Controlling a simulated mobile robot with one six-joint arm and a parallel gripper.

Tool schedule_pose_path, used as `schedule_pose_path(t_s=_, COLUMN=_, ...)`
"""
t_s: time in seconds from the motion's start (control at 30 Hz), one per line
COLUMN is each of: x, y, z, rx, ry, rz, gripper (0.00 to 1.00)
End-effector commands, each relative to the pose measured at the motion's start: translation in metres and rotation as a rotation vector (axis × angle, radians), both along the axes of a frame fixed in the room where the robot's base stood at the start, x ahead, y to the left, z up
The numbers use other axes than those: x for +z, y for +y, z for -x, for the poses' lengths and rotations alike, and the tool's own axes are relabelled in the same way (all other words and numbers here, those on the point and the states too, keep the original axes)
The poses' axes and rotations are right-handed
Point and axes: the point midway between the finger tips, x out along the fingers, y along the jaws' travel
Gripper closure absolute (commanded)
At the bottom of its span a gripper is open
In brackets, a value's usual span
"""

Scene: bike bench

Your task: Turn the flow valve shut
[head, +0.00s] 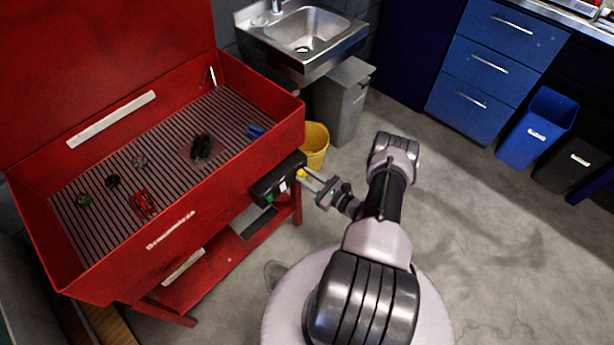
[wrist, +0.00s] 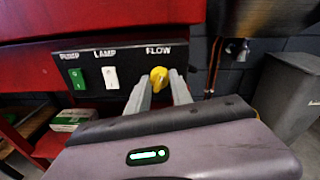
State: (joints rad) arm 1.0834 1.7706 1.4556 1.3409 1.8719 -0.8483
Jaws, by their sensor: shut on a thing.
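The flow valve is a yellow knob (wrist: 158,76) under the label FLOW, at the right end of a black control panel (wrist: 120,75). In the head view the yellow knob (head: 301,174) shows at the right end of the panel on the red parts washer's front. My gripper (wrist: 161,84) reaches the knob, with one grey finger on each side, and is shut on it. In the head view my gripper (head: 308,178) meets the panel from the right. The knob's lower part is partly hidden by the fingers.
Left of the knob are a green PUMP switch (wrist: 76,79) and a white LAMP switch (wrist: 110,77). The red washer basin (head: 285,120) holds small parts on a slatted floor. A yellow bucket (head: 316,140) and a grey bin (head: 343,100) stand behind. Open floor lies to the right.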

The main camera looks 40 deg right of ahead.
Motion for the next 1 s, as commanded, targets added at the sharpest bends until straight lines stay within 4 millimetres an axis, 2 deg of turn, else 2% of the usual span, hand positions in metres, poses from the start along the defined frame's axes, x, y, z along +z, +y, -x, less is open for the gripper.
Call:
schedule_pose_path(t_s=0.5, x=0.0005, y=0.0008, z=0.0005, rx=0.001, ry=-0.028, rz=0.367, gripper=1.00)
schedule_pose_path(t_s=1.0, x=0.0002, y=0.0009, z=0.0003, rx=0.001, ry=-0.036, rz=0.473, gripper=1.00)
